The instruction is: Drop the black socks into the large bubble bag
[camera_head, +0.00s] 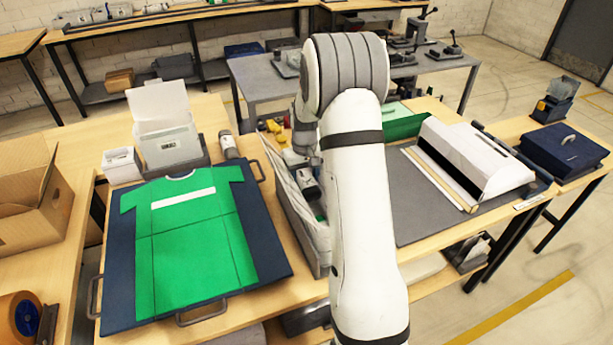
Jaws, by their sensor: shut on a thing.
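My white arm rises through the middle of the view and bends at a grey-banded elbow. A grey wrist part shows just left of the forearm. A pale, thin-walled sheet or bag (287,186) stands in a grey bin (313,262) left of the forearm. I cannot tell whether it is the large bubble bag.
A green shirt (190,235) lies on a dark blue board (262,245) at left. A white box (166,143) and cardboard box (30,215) stand beyond and left of it. A white-covered machine (475,160) sits on a grey mat (415,222) at right.

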